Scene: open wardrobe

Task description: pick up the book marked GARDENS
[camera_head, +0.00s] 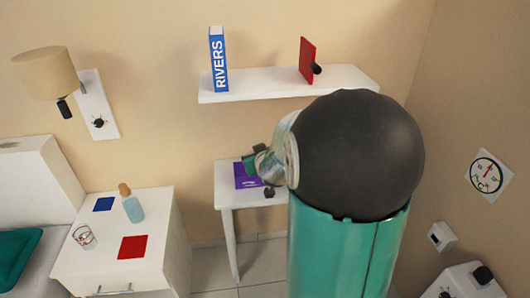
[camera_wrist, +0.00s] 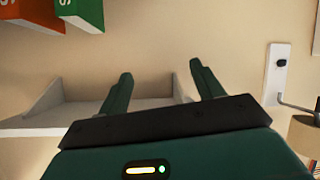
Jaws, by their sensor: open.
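No book marked GARDENS can be read in either view. In the wrist view, a green block-shaped thing (camera_wrist: 80,13) and an orange one (camera_wrist: 28,14) hang into the top left corner, cut off by the edge. Each carries a piece of white lettering, too little to read whole. My gripper (camera_wrist: 160,71) is open, with nothing between its fingers. In the head view my arm hides most of the gripper (camera_head: 257,165), which shows beside a purple thing (camera_head: 246,176) on a small white table. Whether they touch cannot be told.
A wall shelf (camera_head: 270,84) bears a blue book marked RIVERS (camera_head: 218,60) and a red upright thing (camera_head: 307,60). A white cabinet (camera_head: 95,264) bears a bottle (camera_head: 132,204), a glass (camera_head: 84,237) and blue and red squares. A lamp (camera_head: 47,73) is on the wall.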

